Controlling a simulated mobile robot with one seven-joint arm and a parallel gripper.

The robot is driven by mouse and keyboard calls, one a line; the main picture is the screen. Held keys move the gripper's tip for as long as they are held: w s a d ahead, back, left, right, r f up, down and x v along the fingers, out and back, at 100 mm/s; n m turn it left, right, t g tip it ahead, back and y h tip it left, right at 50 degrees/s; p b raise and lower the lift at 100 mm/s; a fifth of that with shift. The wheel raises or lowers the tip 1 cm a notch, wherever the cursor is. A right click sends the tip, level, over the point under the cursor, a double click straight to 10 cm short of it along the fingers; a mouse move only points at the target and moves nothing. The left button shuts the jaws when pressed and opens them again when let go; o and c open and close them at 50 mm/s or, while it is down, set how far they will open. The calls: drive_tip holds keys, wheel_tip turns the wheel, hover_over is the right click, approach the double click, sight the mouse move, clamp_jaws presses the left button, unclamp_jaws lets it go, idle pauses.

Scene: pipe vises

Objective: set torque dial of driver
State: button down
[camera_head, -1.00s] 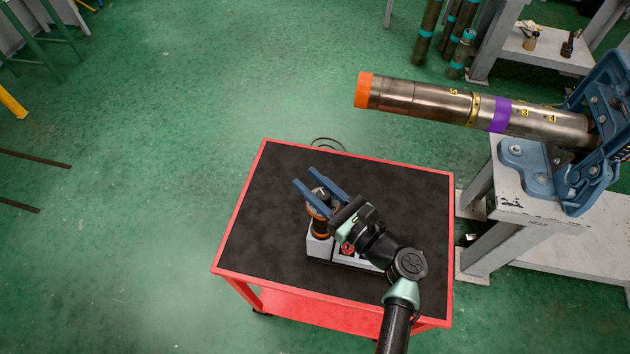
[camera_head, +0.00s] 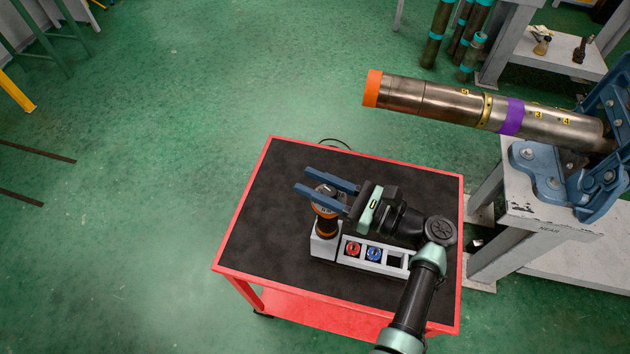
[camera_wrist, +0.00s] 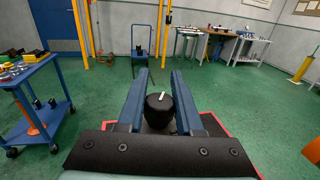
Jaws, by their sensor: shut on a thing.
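The driver (camera_head: 326,226) stands upright in a grey holder (camera_head: 324,247) on the cart's left-middle part. It is black and orange, with a dial (camera_head: 325,207) near its top. My gripper (camera_head: 303,180) reaches in level from the right, its two blue fingers on either side of the driver's top and shut on it. The fingertips extend past the driver. In the wrist view, a black round knob (camera_wrist: 159,112) with a white mark stands between the fingers. The dial's setting is too small to read.
The grey rack beside the driver holds a red round piece (camera_head: 353,250) and a blue one (camera_head: 374,254). They sit on the red cart's black top (camera_head: 265,225). A large pipe (camera_head: 445,100) in a blue vise (camera_head: 590,180) juts out behind, to the right. The cart's left side is clear.

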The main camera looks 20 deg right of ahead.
drive_tip(key=c, duration=0.6)
unclamp_jaws()
drive_tip(key=shift+o, duration=0.2)
drive_tip(key=b+v, duration=0.3)
drive_tip(key=v, duration=1)
